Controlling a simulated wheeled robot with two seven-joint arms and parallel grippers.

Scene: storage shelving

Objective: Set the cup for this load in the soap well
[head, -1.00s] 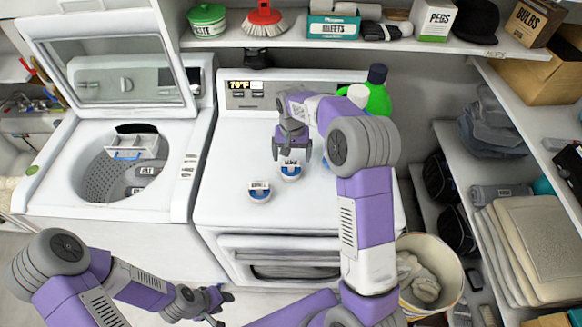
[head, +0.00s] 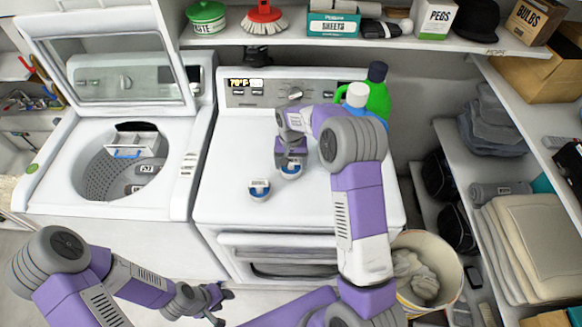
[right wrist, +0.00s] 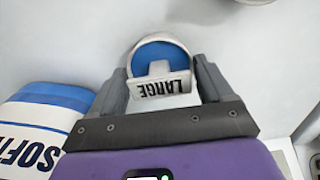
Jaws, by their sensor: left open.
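A white cup with blue inside, marked LARGE (right wrist: 165,75), stands on the dryer top; it also shows in the head view (head: 291,171). My right gripper (head: 290,160) is over it, with one finger on each side in the right wrist view (right wrist: 163,85). Whether the fingers press on it I cannot tell. A second cup (head: 259,189), its label too small to read, stands to the left and nearer. The open washer holds a white compartmented tray with a blue front (head: 126,153), perhaps the soap well, at the tub's back. My left gripper (head: 217,301) is open and empty, low before the machines.
The washer lid (head: 120,75) stands raised. A green bottle (head: 378,98) and a blue-and-white bottle (head: 357,96) stand at the dryer's back right. A shelf (head: 330,42) with boxes and a brush hangs above. A bin (head: 420,300) stands right. The dryer's left top is clear.

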